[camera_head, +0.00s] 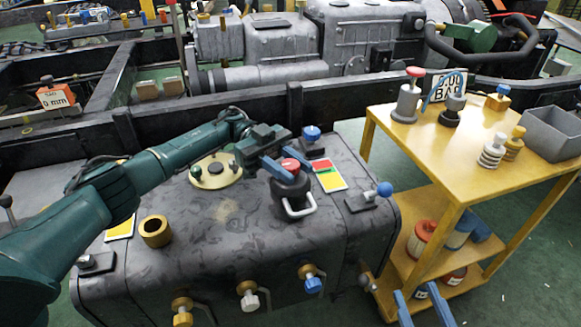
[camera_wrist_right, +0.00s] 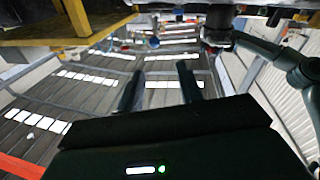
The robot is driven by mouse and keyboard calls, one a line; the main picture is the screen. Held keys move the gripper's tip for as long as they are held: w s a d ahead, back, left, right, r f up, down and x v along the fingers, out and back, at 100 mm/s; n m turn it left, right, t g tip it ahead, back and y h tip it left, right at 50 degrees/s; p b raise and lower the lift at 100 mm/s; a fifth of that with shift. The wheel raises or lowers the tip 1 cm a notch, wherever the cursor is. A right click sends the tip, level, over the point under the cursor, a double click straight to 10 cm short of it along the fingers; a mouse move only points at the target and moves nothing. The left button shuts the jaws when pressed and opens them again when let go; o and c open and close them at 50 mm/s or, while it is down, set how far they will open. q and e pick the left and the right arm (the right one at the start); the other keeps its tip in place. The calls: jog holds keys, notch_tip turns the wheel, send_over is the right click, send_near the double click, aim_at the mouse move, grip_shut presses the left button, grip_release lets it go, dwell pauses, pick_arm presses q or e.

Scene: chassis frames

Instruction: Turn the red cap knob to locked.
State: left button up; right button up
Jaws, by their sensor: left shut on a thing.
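The red cap knob (camera_head: 291,165) sits on a black body with a silver wire loop, on top of the dark grey tank (camera_head: 225,245). My left gripper (camera_head: 286,169) reaches in from the left, its blue fingers shut on the knob from either side. A label plate (camera_head: 330,179) with red, yellow and green fields lies just right of the knob; its markings are too small to read. My right gripper (camera_head: 424,302) shows at the bottom edge, away from the tank. In the right wrist view its fingers (camera_wrist_right: 160,88) are apart and empty.
Blue-knobbed levers (camera_head: 384,189) and (camera_head: 312,133) stand on the tank near the knob. A yellow cart (camera_head: 487,150) with parts stands at right. Frame rails run behind the tank.

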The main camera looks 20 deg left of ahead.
aim_at(291, 164)
pick_arm(q)
jog(key=o, duration=1)
notch_tip(291, 164, up, 10)
jog(key=p, duration=0.3)
pick_arm(e)
jog(key=shift+d+f+m+g+h, duration=0.15)
jog(key=shift+d+m+g+h, duration=0.5)
jog(key=shift+g+h, duration=0.3)
